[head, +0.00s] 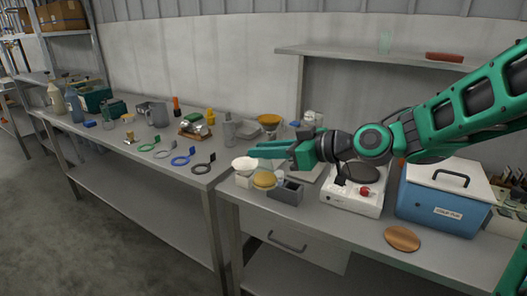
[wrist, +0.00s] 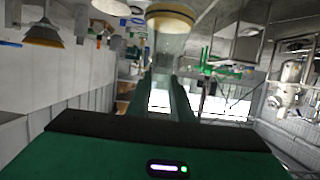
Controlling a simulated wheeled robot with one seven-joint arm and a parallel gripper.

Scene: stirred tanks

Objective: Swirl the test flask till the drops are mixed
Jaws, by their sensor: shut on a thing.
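My gripper (head: 256,149) reaches left over the near bench, above the small dishes. In the wrist view, its two green fingers (wrist: 162,85) are shut on a clear glass vessel, seemingly the test flask (wrist: 170,45). The flask lies between the fingertips. Its wide end, at the picture's top edge, shows a cream and brown round band. I cannot tell whether drops inside are mixed. In the head view the flask cannot be made out clearly at the fingertips.
Below my gripper stand a white round dish (head: 245,163), a yellow one (head: 264,180) and a grey box (head: 286,192). A white stirrer plate (head: 352,200), a blue cooler (head: 442,200) and a wooden disc (head: 403,238) stand right. Several coloured rings lie on the left bench.

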